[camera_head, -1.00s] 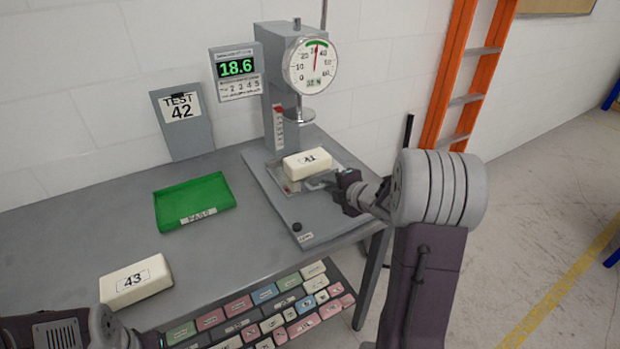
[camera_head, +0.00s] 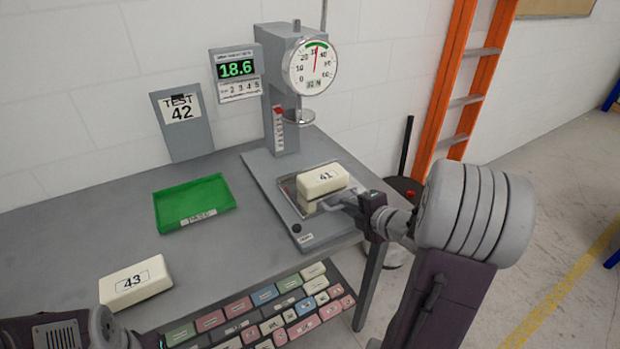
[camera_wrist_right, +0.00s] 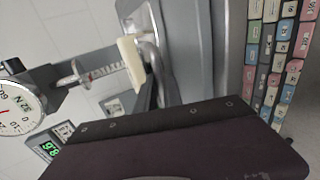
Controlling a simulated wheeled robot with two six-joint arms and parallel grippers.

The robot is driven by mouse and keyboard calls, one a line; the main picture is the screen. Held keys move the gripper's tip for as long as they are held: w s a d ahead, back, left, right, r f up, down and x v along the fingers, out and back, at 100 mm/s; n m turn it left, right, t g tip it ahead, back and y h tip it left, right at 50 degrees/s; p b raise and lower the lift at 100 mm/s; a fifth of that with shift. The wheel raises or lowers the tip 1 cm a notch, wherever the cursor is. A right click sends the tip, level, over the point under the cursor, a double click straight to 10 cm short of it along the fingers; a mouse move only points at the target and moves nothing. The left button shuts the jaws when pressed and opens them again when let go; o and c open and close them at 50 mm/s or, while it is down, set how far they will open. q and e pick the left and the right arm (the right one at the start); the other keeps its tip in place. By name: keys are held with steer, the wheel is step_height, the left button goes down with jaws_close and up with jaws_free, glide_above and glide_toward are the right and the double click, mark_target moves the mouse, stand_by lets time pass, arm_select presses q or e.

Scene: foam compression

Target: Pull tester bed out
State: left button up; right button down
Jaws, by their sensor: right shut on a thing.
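The compression tester (camera_head: 282,95) stands at the back of the grey table, with a round dial and a pressing disc (camera_head: 299,116). Its bed (camera_head: 290,187), a shiny metal plate, is slid forward on the tester's base, clear of the disc. A cream foam block marked 41 (camera_head: 322,180) lies on the bed; it shows edge-on in the right wrist view (camera_wrist_right: 131,65). My right gripper (camera_head: 338,204) is shut at the bed's front right edge, just beside the block; the exact grip is small. Only part of my left arm shows at the lower left, not its fingers.
A green tray (camera_head: 193,203) lies empty on the table. A foam block marked 43 (camera_head: 135,283) lies at the front left. A TEST 42 sign (camera_head: 182,120) and a display reading 18.6 (camera_head: 237,68) stand behind.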

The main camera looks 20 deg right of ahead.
steer(key=shift+s+d, duration=0.1)
steer(key=shift+s, duration=1.15)
steer(key=shift+s+d+f+b, duration=0.15)
steer(key=shift+s+b, duration=0.55)
steer(key=shift+s, duration=0.3)
steer(key=c, duration=1.3)
jaws_free()
